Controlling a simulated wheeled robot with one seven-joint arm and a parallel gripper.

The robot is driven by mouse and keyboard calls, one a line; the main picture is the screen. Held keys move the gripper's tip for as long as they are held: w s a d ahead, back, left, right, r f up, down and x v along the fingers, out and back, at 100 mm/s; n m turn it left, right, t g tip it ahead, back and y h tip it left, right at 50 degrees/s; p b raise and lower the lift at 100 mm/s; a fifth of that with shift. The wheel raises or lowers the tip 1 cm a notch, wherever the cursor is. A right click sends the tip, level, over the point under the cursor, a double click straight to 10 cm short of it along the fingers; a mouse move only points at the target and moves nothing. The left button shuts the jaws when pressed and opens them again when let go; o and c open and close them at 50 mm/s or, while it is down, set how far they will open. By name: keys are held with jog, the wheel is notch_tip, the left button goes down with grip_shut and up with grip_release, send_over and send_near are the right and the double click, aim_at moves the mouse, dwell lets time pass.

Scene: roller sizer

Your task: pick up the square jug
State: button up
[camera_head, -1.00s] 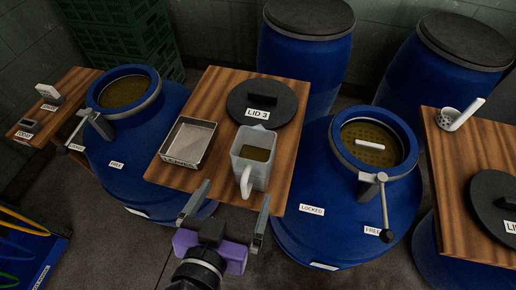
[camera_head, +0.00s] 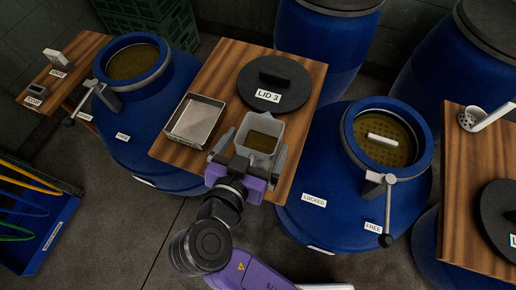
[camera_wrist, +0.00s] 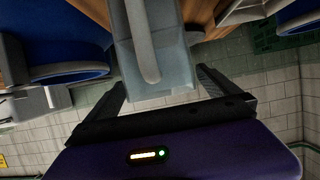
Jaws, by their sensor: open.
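The square jug (camera_head: 262,139) is a grey, square-walled jug with brownish contents. It stands upright at the front right of the middle wooden board (camera_head: 226,75). My gripper (camera_head: 256,145) is open at the jug's near side, one finger to its left and one to its right. In the wrist view the jug (camera_wrist: 172,66) lies between the two fingers (camera_wrist: 160,82), its handle (camera_wrist: 141,42) facing the camera. A gap shows between each finger and the jug there. The jug's near side is partly hidden by my gripper in the head view.
A metal tray (camera_head: 181,135) sits close left of the jug, and a black lid marked LID 3 (camera_head: 258,68) lies behind it. Blue barrels stand left (camera_head: 165,115) and right (camera_head: 330,225) of the board. A blue crate (camera_head: 40,240) is at far left.

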jog(key=shift+x, duration=0.85)
jog(key=shift+c, duration=0.2)
jog(key=c, duration=1.8)
jog(key=shift+r, duration=0.15)
jog(key=shift+c, duration=0.6)
